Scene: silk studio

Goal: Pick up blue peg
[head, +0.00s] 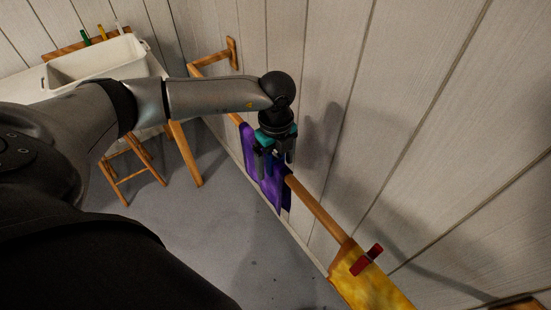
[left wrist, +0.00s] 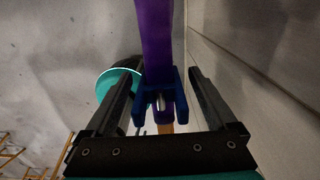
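The blue peg (left wrist: 160,105) is clipped on the purple cloth (head: 270,192), which hangs over a wooden rail (head: 315,208) along the wall. In the head view the peg (head: 269,161) is mostly hidden by my left gripper (head: 275,158). My left gripper points down over the rail. In the left wrist view its fingers (left wrist: 162,78) are apart, one on each side of the peg, with a gap visible on both sides. I cannot tell any contact. My right gripper is not in view.
A red peg (head: 366,260) sits on a yellow cloth (head: 372,289) farther along the rail. A white tub (head: 98,61) stands on a table at upper left, with a wooden stool (head: 128,168) below. The panelled wall (head: 430,120) is close to my left gripper.

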